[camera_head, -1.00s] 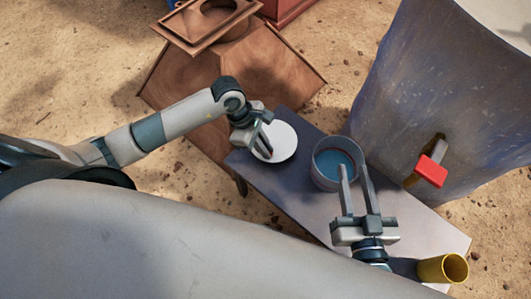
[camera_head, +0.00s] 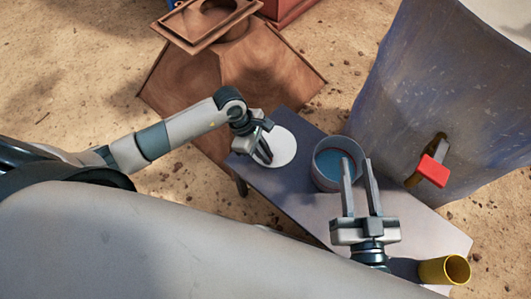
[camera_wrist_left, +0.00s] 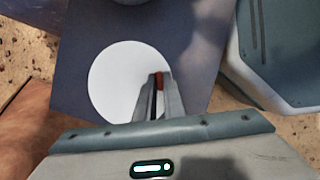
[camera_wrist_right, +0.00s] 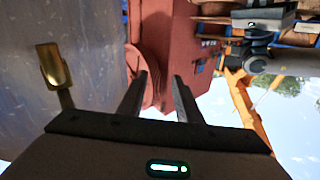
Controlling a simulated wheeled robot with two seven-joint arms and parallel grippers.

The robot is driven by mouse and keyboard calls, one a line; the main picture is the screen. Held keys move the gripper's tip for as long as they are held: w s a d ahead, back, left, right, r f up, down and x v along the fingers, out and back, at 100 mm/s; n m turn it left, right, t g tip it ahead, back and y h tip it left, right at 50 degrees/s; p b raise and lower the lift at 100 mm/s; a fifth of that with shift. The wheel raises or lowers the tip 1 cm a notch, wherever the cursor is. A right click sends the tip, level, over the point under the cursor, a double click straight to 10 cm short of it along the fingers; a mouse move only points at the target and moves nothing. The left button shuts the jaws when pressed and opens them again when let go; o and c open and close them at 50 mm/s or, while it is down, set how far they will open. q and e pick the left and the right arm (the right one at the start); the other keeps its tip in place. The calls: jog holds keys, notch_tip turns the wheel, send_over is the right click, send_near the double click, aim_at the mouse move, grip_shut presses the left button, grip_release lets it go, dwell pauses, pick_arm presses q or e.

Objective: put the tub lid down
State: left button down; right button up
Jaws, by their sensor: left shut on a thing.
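The tub lid (camera_head: 284,148) is a round white disc over the left end of the grey bench (camera_head: 300,205). My left gripper (camera_head: 266,157) is shut on its small reddish knob (camera_wrist_left: 158,82), seen between the fingers in the left wrist view. The lid looks flat and very close to the bench top, but I cannot tell whether it touches. The round tub (camera_head: 318,173) stands to the right of the lid, uncovered, with blue contents. My right gripper (camera_head: 357,163) is open and empty; its fingers overlap the tub's front in the head view.
A large blue-grey barrel (camera_head: 420,110) with a red-handled tap (camera_head: 432,170) stands behind the bench. A yellow cup (camera_head: 432,271) is at the bench's right end. A brown wooden structure (camera_head: 235,75) stands behind left. The bench is bare between lid and tub.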

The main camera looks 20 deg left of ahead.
jog(key=shift+r, duration=0.1)
pick_arm(q)
jog(key=c, duration=1.9)
grip_release()
jog(key=shift+o, duration=0.2)
pick_arm(e)
jog(key=shift+r, duration=0.1)
